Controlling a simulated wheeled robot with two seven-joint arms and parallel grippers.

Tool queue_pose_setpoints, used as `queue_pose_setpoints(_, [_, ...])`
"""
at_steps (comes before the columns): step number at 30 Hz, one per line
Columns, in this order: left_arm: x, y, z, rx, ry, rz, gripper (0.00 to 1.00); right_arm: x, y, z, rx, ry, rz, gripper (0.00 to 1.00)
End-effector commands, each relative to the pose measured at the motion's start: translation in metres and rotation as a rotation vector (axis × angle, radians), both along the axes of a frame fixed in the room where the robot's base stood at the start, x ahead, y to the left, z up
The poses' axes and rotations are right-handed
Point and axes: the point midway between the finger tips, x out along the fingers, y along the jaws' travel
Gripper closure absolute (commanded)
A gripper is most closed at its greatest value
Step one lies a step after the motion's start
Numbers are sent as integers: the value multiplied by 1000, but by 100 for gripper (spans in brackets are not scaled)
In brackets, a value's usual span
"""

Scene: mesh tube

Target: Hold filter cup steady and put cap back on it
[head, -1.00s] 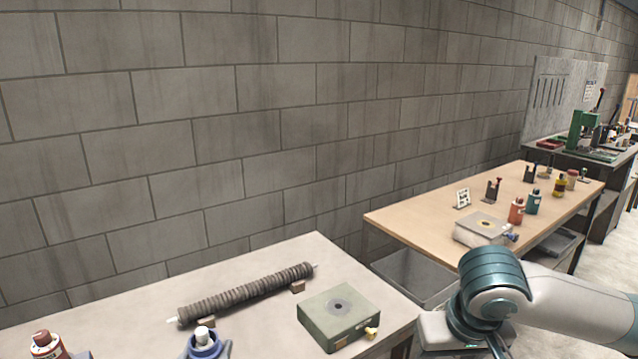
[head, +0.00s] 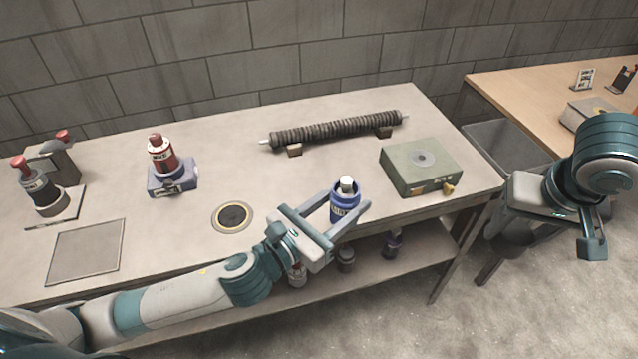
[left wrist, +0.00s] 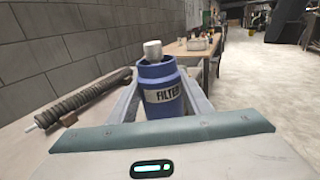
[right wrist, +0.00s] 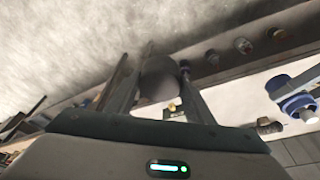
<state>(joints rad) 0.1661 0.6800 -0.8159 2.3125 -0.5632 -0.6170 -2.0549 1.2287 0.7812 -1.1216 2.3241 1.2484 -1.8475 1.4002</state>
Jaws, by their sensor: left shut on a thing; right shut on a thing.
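The blue filter cup (head: 345,211) is upright in front of the table's front edge, its top open and a white piece (head: 347,184) sticking up from it. My left gripper (head: 348,203) is shut around the cup's body; the FILTER label shows between its fingers in the left wrist view (left wrist: 164,96). My right gripper (head: 592,243) is well to the right of the cup, off the table. In the right wrist view it is shut on a dark round thing (right wrist: 158,80), seemingly the cap.
On the table (head: 330,100) are a ribbed mesh tube (head: 335,131), a green box (head: 420,166), a red bottle in a blue holder (head: 163,158) and a dark round pad (head: 232,217). Bottles stand on the lower shelf (head: 392,245). A wooden table (head: 510,88) stands behind right.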

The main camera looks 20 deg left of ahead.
Motion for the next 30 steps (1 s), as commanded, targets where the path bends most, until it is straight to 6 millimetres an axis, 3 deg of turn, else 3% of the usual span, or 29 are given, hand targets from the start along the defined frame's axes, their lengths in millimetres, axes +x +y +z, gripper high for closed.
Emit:
queue_pose_setpoints(3, [-3,-20,-5,3,-3,-97,95,0,0,0,0,0,0,77])
queue_pose_setpoints(9, [-6,-39,-10,-1,-1,-182,95,0,0,0,0,0,0,77])
queue_pose_setpoints(23, [-7,-42,-12,0,0,-198,95,0,1,0,0,0,2,77])
queue_pose_setpoints(30, [-7,-42,-11,-1,-1,-197,95,7,21,5,10,2,51,77])
